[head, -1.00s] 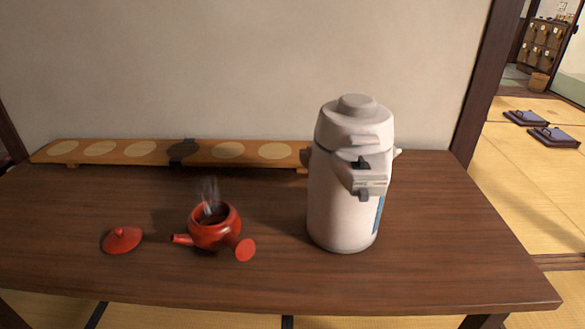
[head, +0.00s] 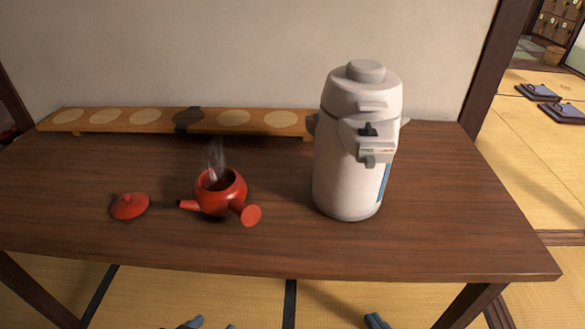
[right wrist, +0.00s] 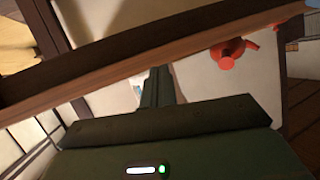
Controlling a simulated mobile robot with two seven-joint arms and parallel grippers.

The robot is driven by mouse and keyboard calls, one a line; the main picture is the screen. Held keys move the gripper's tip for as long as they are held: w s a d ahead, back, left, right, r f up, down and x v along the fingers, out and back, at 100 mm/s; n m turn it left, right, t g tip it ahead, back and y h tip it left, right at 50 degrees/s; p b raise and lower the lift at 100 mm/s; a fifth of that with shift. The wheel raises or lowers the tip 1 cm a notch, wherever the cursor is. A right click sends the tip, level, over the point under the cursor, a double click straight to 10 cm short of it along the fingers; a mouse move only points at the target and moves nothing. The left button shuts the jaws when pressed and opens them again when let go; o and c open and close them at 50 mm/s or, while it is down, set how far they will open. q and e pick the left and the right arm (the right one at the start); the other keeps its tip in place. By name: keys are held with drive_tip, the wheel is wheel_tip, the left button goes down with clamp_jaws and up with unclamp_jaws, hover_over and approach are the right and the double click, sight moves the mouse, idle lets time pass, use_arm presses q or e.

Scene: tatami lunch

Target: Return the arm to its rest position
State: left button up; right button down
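My right gripper (head: 377,321) just shows at the bottom edge of the head view, below the table's front edge. In the right wrist view its fingers (right wrist: 157,87) stand together with nothing between them. Parts of my left gripper (head: 190,323) show at the bottom edge, left of the middle; most of it is cut off. Both grippers are apart from the things on the table. The red teapot (head: 218,196) stands open and steaming on the table. Its red lid (head: 129,206) lies to its left. The teapot also shows in the right wrist view (right wrist: 232,52).
The dark wooden table (head: 420,240) lies in front of my grippers; its edge crosses the right wrist view (right wrist: 130,72). A white vacuum pot (head: 340,190) stands right of the teapot. A long wooden board with round pale spots (head: 100,120) lies at the back wall.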

use_arm(q)
wheel_tip(320, 180, up, 7)
drive_tip(key=d+p, duration=0.1)
drive_tip(key=p, duration=1.3)
drive_tip(key=shift+w+f+m+t+p, duration=0.15)
drive_tip(key=shift+m+t+p, duration=0.15)
use_arm(e)
drive_tip(key=r, duration=0.1)
drive_tip(key=r+g, duration=0.1)
drive_tip(key=r, duration=0.1)
drive_tip(key=r+n+g+h, duration=0.1)
drive_tip(key=shift+d+r, duration=0.2)
drive_tip(key=shift+d, duration=0.1)
